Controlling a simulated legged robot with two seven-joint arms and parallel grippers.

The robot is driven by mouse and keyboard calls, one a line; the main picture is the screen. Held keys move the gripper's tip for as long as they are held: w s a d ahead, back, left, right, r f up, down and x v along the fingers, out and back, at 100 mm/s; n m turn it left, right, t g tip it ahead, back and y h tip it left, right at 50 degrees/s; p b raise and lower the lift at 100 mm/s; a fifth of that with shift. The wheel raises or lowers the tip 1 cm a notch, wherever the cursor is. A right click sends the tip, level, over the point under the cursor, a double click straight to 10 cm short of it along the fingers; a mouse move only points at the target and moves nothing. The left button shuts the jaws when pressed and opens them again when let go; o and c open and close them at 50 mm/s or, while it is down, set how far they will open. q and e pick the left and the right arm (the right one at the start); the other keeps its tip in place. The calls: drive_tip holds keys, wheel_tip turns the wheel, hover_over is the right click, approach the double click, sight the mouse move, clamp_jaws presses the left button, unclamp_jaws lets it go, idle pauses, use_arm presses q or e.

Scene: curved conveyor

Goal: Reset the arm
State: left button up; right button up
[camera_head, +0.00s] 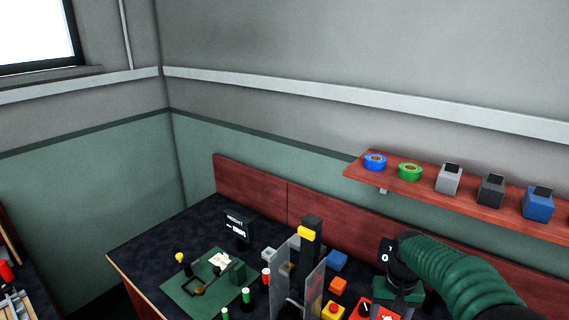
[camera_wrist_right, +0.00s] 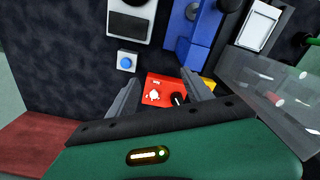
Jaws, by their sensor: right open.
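My right arm (camera_head: 455,275), with a ribbed green sleeve, comes in from the right in the head view, over the right part of the dark table. In the right wrist view my right gripper (camera_wrist_right: 160,88) has its two grey fingers spread apart, with nothing held between them. A red box (camera_wrist_right: 158,92) with a black knob shows beyond the fingers, apparently on the table; I cannot tell how far below. The red box also shows in the head view (camera_head: 366,308), beside my wrist. My left gripper is in neither view.
A clear upright panel (camera_head: 313,285) stands left of my right arm, near a black post (camera_head: 311,240). A green board (camera_head: 205,290) lies further left. A reddish shelf (camera_head: 430,190) with tape rolls and small boxes hangs behind.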

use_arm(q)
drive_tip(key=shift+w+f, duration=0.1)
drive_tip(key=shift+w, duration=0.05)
use_arm(e)
drive_tip(key=s+a+f+n+t, duration=0.1)
drive_tip(key=s+a+f, duration=0.1)
drive_tip(key=s, duration=0.7)
drive_tip(key=s+a+f+n+t, duration=0.1)
drive_tip(key=s+a, duration=0.3)
drive_tip(key=s, duration=0.6)
drive_tip(key=shift+s+a+f, duration=0.15)
drive_tip(key=shift+a+f, duration=0.05)
drive_tip(key=shift+f, duration=0.55)
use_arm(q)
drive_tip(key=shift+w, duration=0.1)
